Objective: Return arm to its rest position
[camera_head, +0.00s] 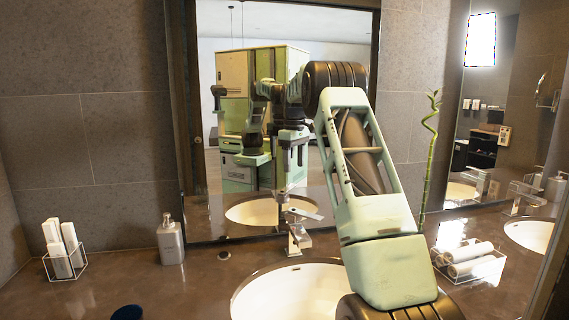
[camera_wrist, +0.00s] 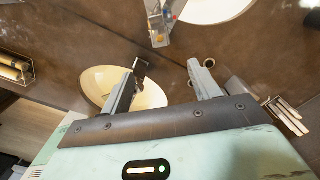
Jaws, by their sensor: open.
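My arm (camera_head: 365,165) rises from the bottom of the head view, in front of the basin and mirror, and bends at a dark joint near the top. Past the bend it overlaps the mirror, so I cannot clearly separate its end from its reflection. In the wrist view my gripper (camera_wrist: 167,66) has its two fingers spread apart, with nothing between them. The brown countertop (camera_wrist: 75,35) and part of the white basin (camera_wrist: 95,85) show beyond the fingers.
A metal faucet (camera_head: 298,235) stands behind the basin (camera_head: 285,295). Right are a rack of rolled towels (camera_head: 470,262) and a bamboo stalk (camera_head: 428,160).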

